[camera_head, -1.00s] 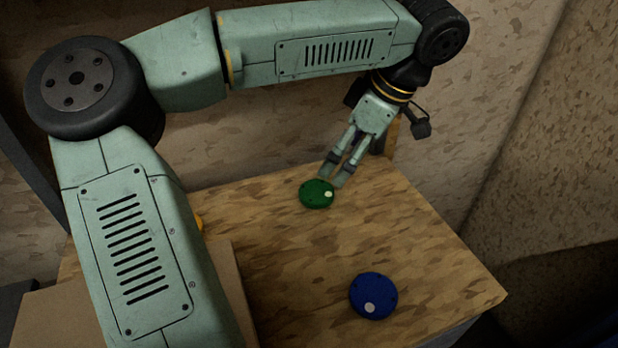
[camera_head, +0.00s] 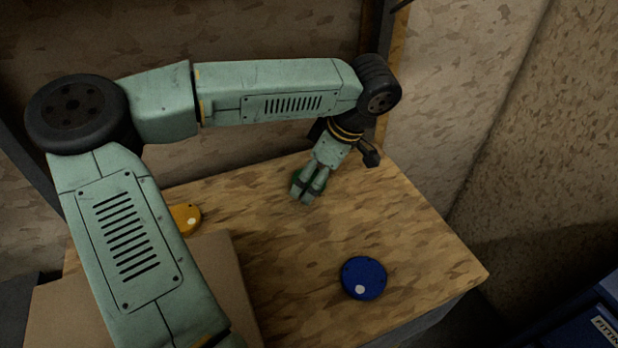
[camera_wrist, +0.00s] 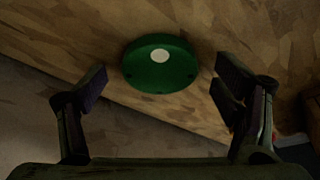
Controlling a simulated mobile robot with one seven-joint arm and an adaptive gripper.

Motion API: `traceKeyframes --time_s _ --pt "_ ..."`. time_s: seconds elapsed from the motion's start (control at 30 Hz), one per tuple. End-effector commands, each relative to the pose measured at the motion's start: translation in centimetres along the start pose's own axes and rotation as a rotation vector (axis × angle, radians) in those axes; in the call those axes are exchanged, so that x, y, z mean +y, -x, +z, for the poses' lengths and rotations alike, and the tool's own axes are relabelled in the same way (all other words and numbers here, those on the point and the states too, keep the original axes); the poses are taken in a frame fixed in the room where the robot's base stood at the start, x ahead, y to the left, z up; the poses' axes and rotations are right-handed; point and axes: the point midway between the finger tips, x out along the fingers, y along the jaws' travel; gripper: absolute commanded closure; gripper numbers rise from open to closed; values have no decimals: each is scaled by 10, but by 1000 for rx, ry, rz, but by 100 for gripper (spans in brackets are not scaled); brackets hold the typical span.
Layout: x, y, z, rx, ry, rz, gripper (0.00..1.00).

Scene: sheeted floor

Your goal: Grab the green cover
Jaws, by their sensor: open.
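The green cover (camera_wrist: 160,72) is a round disc with a pale dot, lying flat on the wooden tabletop in the wrist view. It sits ahead of and between the spread fingers of my gripper (camera_wrist: 158,92), with a gap to each finger. In the head view, my gripper (camera_head: 308,196) points down over the cover and hides most of it. Only a green edge of the cover (camera_head: 295,184) shows beside the fingers. My gripper is open and empty.
A blue cover (camera_head: 364,278) lies near the front right of the tabletop (camera_head: 410,235). A yellow cover (camera_head: 186,218) lies at the left, partly behind my arm, near a cardboard box (camera_head: 225,270). A blue bin (camera_head: 590,325) stands at the lower right. The table's middle is clear.

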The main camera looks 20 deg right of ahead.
Motion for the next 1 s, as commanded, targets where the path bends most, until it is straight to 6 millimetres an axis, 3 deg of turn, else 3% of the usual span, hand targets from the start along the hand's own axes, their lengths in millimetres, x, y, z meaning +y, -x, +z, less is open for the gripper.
traceKeyframes --time_s 0.07,1.0 --pt "0 0 0 0 0 0 17" --pt "0 1 0 0 0 1 77"
